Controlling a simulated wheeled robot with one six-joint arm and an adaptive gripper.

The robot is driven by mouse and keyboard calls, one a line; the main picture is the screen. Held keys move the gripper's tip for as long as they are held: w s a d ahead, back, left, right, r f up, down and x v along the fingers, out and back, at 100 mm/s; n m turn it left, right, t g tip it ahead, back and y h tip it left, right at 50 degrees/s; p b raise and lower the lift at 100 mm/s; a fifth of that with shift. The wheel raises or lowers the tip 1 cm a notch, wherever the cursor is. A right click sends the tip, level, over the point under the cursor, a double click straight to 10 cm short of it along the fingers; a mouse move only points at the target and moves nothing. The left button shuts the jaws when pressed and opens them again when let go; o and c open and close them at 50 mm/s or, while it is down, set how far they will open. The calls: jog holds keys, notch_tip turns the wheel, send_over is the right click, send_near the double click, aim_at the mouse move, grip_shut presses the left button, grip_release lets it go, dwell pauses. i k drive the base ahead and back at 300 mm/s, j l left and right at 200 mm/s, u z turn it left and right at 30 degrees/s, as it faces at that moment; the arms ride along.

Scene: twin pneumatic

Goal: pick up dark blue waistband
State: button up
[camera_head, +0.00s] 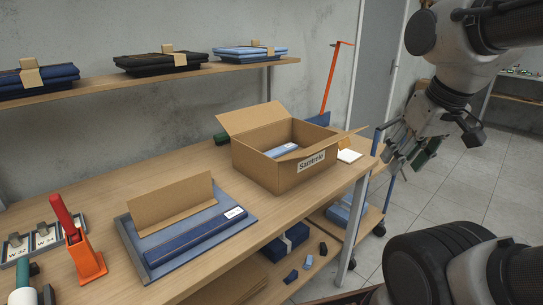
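A long dark blue folded strip (190,238) with a white label at its right end lies on a blue-grey tray (240,227) on the workbench. I take it for the waistband, but a dark blue bundle (282,246) with a pale band also lies on the shelf below. My gripper (402,160) hangs at the upper right, past the bench's right end and well away from both. Its fingers look spread, with nothing seen between them.
An open cardboard box (265,171) holding a blue labelled item stands on the bench. A cardboard flap (170,203) rises behind the strip. An orange-red tool (82,250) stands at the left. Folded garments (160,62) lie on the wall shelf. Floor (470,180) shows at right.

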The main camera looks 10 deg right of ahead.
aim_at(161, 253)
jog(key=l+u, duration=0.1)
jog(key=u, duration=0.25)
jog(key=i+l+u, duration=0.1)
jog(key=u, duration=0.2)
jog(key=l+u, duration=0.1)
jog(key=u, duration=0.25)
